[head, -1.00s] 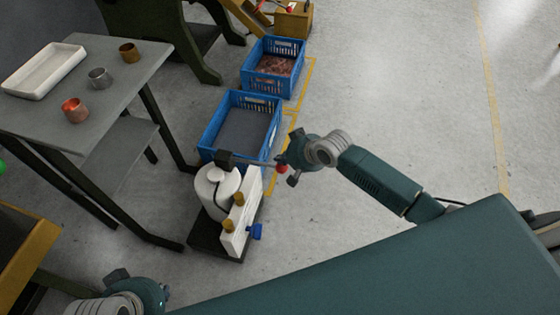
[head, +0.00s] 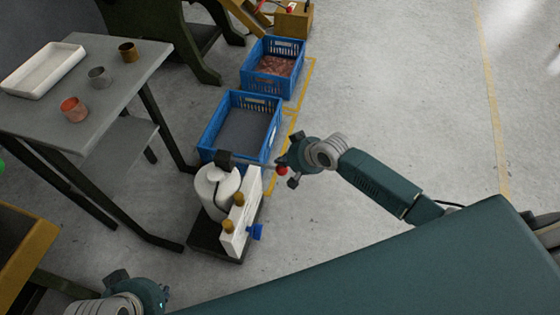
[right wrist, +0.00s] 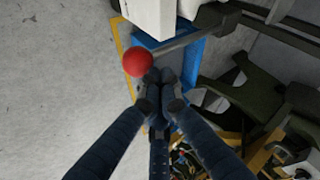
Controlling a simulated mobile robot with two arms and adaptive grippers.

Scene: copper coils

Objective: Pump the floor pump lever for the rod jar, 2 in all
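The floor pump (head: 238,222) is a white upright body with brass-coloured fittings and a blue part, beside a white round vessel (head: 210,190) on a dark base. Its thin lever (head: 254,163) runs right from a dark block at the top and ends in a red ball knob (head: 282,171). My right gripper (head: 287,168) is at the knob end. In the right wrist view the red knob (right wrist: 137,63) is left of my fingertips (right wrist: 160,77), which are together just below the lever rod; I cannot tell whether they touch it. My left gripper (head: 142,284) is at the bottom left, partly cut off.
A blue crate (head: 204,132) stands behind the pump, and another blue crate (head: 247,80) with copper-coloured pieces is farther back. A grey table (head: 110,100) with a white tray (head: 20,88) and three small cups is at left. Floor at right is clear.

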